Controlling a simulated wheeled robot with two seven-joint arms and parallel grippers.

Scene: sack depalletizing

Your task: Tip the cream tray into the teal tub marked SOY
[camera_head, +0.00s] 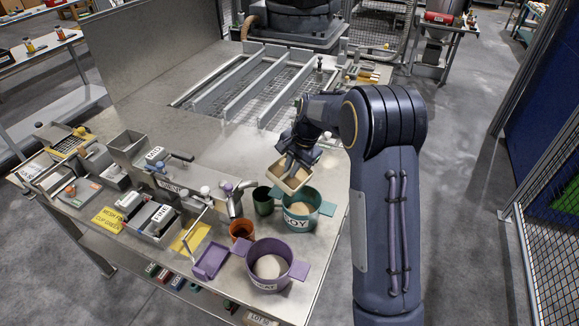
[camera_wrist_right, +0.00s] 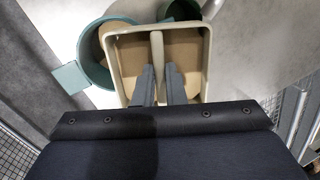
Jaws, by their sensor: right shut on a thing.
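The cream tray (camera_head: 283,179) is a small open box, with a bar across its middle and tan surfaces inside in the right wrist view (camera_wrist_right: 120,48). My right gripper (camera_wrist_right: 159,72) is shut on that bar and holds the tray up. In the head view the tray hangs above the back left side of the teal tub (camera_head: 300,221) and looks tilted. The tub has side handles, a SOY label and a tan heap inside. In the right wrist view the tub (camera_wrist_right: 70,77) is partly hidden behind the tray. My left gripper is not in view.
A dark green cup (camera_head: 263,203) stands just left of the teal tub. A purple tub (camera_head: 252,256) with a pale heap, an orange-brown cup (camera_head: 241,230) and a purple tray (camera_head: 210,262) are nearer the front. Small bins and a metal frame crowd the bench's left.

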